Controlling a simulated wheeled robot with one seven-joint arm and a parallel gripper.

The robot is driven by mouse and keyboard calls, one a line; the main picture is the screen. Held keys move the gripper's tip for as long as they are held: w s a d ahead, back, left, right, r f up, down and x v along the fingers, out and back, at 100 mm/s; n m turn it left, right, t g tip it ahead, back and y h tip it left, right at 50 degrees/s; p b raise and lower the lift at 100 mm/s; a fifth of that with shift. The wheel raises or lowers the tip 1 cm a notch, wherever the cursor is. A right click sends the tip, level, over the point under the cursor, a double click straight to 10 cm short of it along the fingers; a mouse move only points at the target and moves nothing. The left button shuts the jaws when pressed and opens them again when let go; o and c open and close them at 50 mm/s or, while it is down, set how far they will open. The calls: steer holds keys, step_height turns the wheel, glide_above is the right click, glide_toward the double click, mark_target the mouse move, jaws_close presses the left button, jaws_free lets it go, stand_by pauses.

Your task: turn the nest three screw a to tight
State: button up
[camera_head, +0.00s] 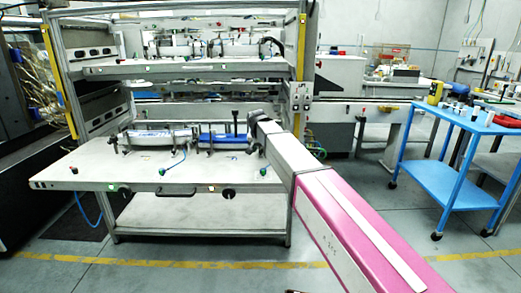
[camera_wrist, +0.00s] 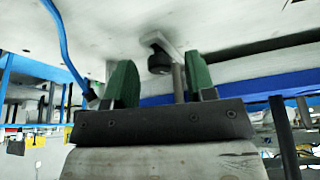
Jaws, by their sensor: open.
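In the wrist view my gripper (camera_wrist: 158,62) is open, with its two green fingers apart. A dark round knob on a light bracket (camera_wrist: 157,40) shows between and beyond the fingertips; it could be the screw, but I cannot tell for certain. A grey post (camera_wrist: 178,82) stands close to the right finger. I see no clear contact between the fingers and the knob. In the head view my arm reaches from the lower right to the right part of the lower table (camera_head: 90,168). The fingers are hidden there, and no nest number is legible.
A blue block (camera_head: 219,136) and a blue-and-white clamped piece (camera_head: 160,138) lie along the table's back. A blue cart (camera_head: 455,185) stands at the right.

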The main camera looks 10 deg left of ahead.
steer(key=c, duration=0.9)
steer(key=shift+a+m+h, duration=0.1)
steer(key=shift+m+h, duration=0.5)
steer(key=shift+m, duration=0.9)
steer(key=o, duration=0.9)
steer(key=v, duration=1)
steer(key=shift+r, duration=0.4)
